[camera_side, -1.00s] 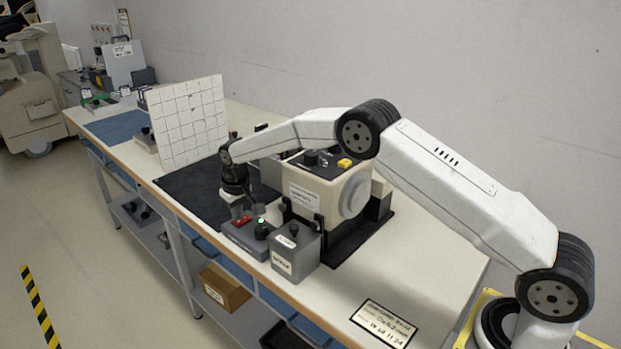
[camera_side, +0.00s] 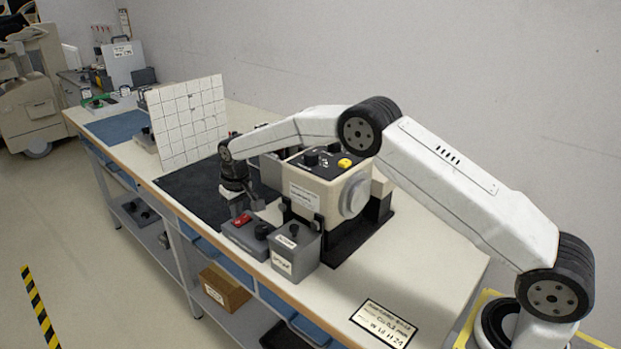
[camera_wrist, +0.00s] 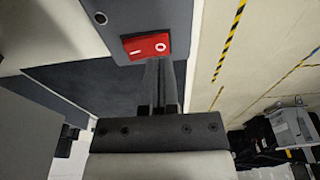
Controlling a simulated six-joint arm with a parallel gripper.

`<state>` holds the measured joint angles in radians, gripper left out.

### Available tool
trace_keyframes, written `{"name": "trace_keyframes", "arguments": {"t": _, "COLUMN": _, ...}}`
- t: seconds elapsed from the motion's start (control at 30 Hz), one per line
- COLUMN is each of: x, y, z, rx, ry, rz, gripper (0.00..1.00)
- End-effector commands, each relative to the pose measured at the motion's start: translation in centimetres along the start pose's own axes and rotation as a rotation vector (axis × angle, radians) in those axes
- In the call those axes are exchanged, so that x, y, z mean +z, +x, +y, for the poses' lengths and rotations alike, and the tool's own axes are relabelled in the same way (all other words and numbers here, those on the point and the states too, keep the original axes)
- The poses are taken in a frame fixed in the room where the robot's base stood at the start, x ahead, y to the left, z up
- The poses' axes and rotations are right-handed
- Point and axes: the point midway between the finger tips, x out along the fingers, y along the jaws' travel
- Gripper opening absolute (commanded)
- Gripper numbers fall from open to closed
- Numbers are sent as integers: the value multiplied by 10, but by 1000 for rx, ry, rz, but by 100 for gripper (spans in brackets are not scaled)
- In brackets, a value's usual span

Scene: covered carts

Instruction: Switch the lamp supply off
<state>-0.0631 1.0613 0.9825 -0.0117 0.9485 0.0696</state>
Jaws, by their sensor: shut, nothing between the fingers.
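The red rocker switch (camera_side: 242,220) sits on top of a low grey supply box (camera_side: 243,239) near the bench's front edge. In the wrist view the rocker (camera_wrist: 146,47) carries a line mark at left and an O mark at right. My gripper (camera_side: 237,208) is shut and empty, pointing down at the rocker. In the wrist view its fingertips (camera_wrist: 161,62) are at the rocker's edge on the O side; I cannot tell whether they touch. No green light shows on the box. A black knob (camera_side: 263,230) stands on its right part.
A grey box with a black knob and white label (camera_side: 281,263) stands close at right. A cream lamp housing (camera_side: 321,186) is just behind. A white gridded panel (camera_side: 188,120) stands at left. Dark mat (camera_side: 190,190) lies open left of my gripper.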

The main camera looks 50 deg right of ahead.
Motion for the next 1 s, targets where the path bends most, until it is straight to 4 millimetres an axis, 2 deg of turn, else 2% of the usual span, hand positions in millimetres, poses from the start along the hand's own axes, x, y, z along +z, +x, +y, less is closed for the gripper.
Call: {"name": "trace_keyframes", "arguments": {"t": 1.0, "x": -8, "y": -54, "z": 0, "rx": 0, "ry": 0, "rz": 0, "gripper": 0}}
